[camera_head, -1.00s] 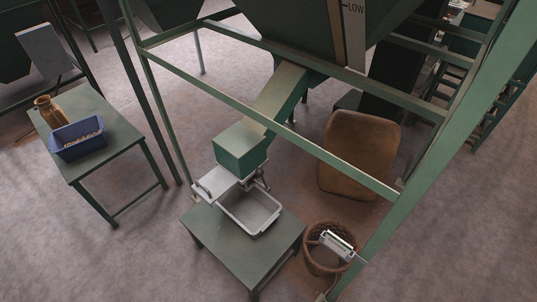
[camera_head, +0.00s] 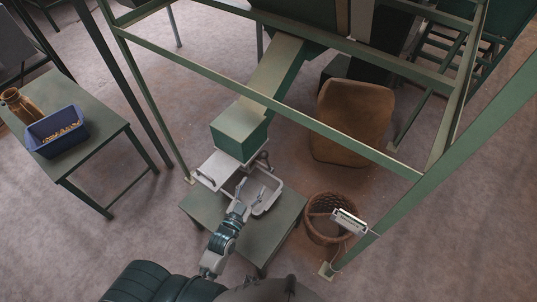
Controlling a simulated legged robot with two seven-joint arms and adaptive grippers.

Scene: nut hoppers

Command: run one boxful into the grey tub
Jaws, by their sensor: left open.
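The grey tub (camera_head: 270,202) stands on a low green table (camera_head: 277,226) beneath the hopper's spout. The part of its inside that shows looks empty. A green box (camera_head: 239,136) forms the lower end of the sloping chute (camera_head: 268,84). A pale plate with a handle (camera_head: 208,179) sticks out below the box toward the left. Another metal fitting (camera_head: 263,161) shows at the box's right side. My left gripper (camera_head: 251,190) is open and empty, over the tub's near left part, and hides some of it. I cannot tell whether it touches the tub.
A side table (camera_head: 98,149) at left holds a blue bin (camera_head: 57,132) with nut-like pieces and a brown jug (camera_head: 19,103). A brown sack-like object (camera_head: 351,122) is behind.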

